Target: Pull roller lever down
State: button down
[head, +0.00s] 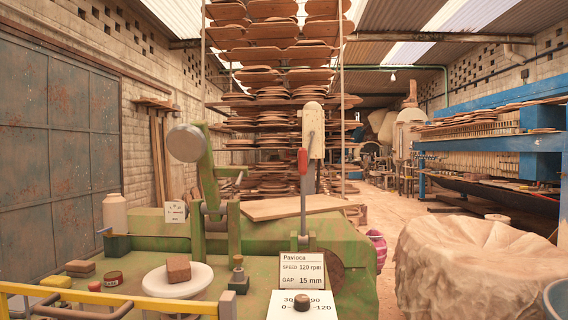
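A lever with a red grip (303,161) on a thin grey rod stands nearly upright at the right part of the green machine (345,245) in the head view. Its rod runs down to a grey pivot behind the Pavioca sign. Left of it, a green arm (208,180) with a round grey end (186,143) rises from the machine, leaning left. The picture does not label which of these is the roller lever. My gripper is not in view.
A Pavioca sign (301,270) and a dial plate (301,303) stand at the machine's front. A white plate (177,281) holds a brown block (178,268). A yellow rail (110,299) crosses the lower left. A cloth-covered heap (465,270) stands right.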

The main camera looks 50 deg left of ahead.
aim_at(303, 239)
jog(key=u, duration=0.75)
jog(key=i, duration=1)
jog(key=u, duration=0.65)
